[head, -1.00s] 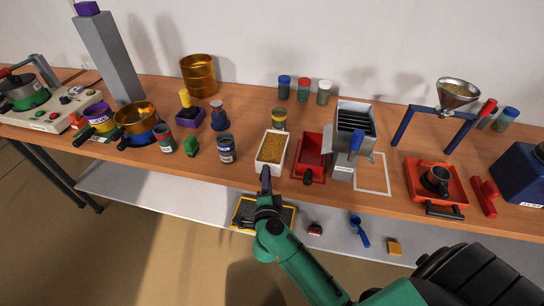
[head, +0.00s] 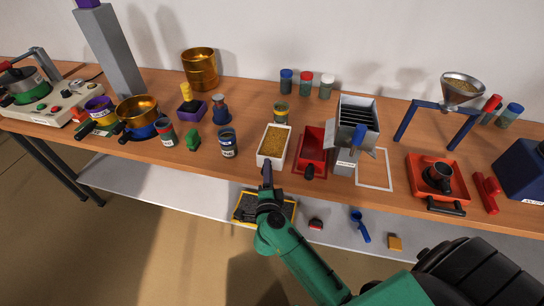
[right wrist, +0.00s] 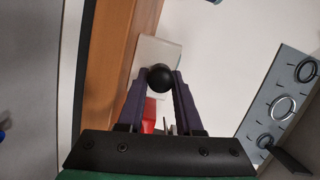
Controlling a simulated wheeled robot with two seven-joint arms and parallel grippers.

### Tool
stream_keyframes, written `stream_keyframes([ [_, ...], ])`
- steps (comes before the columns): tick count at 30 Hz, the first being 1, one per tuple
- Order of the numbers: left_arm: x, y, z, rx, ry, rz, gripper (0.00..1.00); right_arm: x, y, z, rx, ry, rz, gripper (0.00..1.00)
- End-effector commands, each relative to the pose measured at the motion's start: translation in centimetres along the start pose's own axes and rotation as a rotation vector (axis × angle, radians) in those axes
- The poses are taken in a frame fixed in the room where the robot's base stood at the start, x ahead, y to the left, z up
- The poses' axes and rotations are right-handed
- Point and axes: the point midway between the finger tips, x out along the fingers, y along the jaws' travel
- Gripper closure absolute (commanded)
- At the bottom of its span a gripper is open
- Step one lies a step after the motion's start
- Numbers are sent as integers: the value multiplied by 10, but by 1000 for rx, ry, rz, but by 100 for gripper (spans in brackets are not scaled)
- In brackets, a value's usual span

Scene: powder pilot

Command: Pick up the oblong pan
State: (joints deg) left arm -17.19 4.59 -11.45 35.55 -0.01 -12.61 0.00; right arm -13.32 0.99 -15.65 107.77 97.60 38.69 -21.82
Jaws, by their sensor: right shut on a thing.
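The white oblong pan (head: 262,159) holds yellow-brown grains and is near the front edge of the wooden table. My right gripper (head: 267,170) is at its near end. In the right wrist view, the gripper (right wrist: 161,82) is shut on the pan's round black handle knob (right wrist: 160,78), with part of the white pan (right wrist: 155,50) beyond it. I cannot tell whether the pan touches the table. My left gripper is not in view.
A blue-labelled jar (head: 228,144) is to the left, with free table between.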

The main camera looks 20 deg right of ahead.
Motion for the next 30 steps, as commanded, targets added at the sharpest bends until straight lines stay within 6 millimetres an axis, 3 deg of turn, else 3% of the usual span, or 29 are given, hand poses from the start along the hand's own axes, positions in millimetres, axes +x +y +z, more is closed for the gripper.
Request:
stream_keyframes([
  [8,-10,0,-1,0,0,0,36,0,-21,-4,2,2,-4,100],
  [11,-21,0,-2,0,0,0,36,-1,-43,-8,3,2,-6,100],
  [21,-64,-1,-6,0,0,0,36,-7,-155,-30,2,0,-10,100],
  [25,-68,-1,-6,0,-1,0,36,-8,-182,-35,1,1,-9,100],
  [30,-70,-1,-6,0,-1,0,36,-9,-197,-38,0,1,-7,100],
])
